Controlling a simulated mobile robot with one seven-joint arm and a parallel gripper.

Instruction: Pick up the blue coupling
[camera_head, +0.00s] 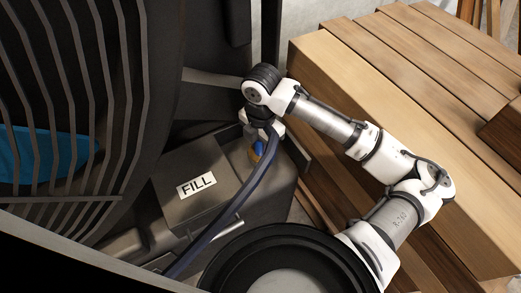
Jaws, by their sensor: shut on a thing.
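The blue coupling (259,147) is a small blue piece with a brass-coloured part by it, just above the grey box marked FILL. My gripper (262,136) points down at it from above and is shut on it. The fingertips are small and partly hidden by the wrist and a dark blue hose. The hose (228,207) passes beside the gripper and runs down to the lower left. I cannot tell whether the coupling touches the box.
The grey box with the FILL label (197,186) lies below the gripper. A large dark ribbed structure (125,100) with something blue behind its bars fills the left. A stepped wooden plank structure (400,60) stands at the right, close beneath my arm.

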